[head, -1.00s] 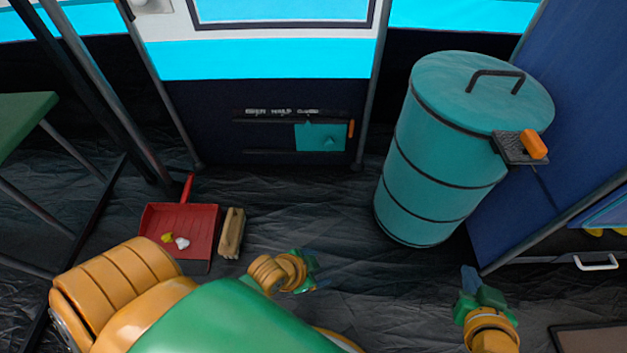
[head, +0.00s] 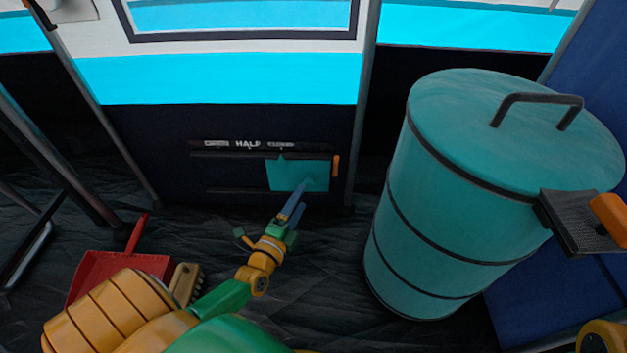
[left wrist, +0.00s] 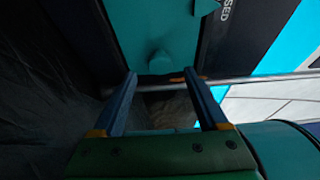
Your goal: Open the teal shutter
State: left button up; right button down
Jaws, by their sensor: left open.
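The teal shutter (head: 290,173) sits in dark rails (head: 225,190) on the low dark panel. Its pointer is under the rightmost label, whose letters end in "SED" in the left wrist view. The shutter (left wrist: 150,25) fills the top of that view, with its round teal knob (left wrist: 160,63) low on it. My left gripper (head: 298,203) is open in front of the shutter's lower part. In the left wrist view its fingertips (left wrist: 160,76) are spread either side of the knob's line, with the knob just beyond them; contact cannot be told. My right gripper is out of view.
A teal barrel (head: 440,240) stands close on the right, with a side ledge bearing an orange block (head: 610,218). An orange stop (head: 336,166) is at the shutter's right. A red dustpan (head: 120,263) and a brush (head: 185,283) lie at the lower left.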

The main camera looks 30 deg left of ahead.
aim_at(308, 187)
pick_arm(q)
jog(key=w, duration=0.1)
jog(key=w+b, duration=0.1)
jog(key=w, duration=0.1)
jog(key=w+b, duration=0.1)
jog(key=shift+w+a+f, duration=0.15)
jog(key=shift+a+f, duration=0.05)
jog(key=shift+a, duration=0.1)
jog(key=shift+w+r, duration=0.15)
jog(key=shift+w, duration=0.1)
grip_shut()
dwell(0.8)
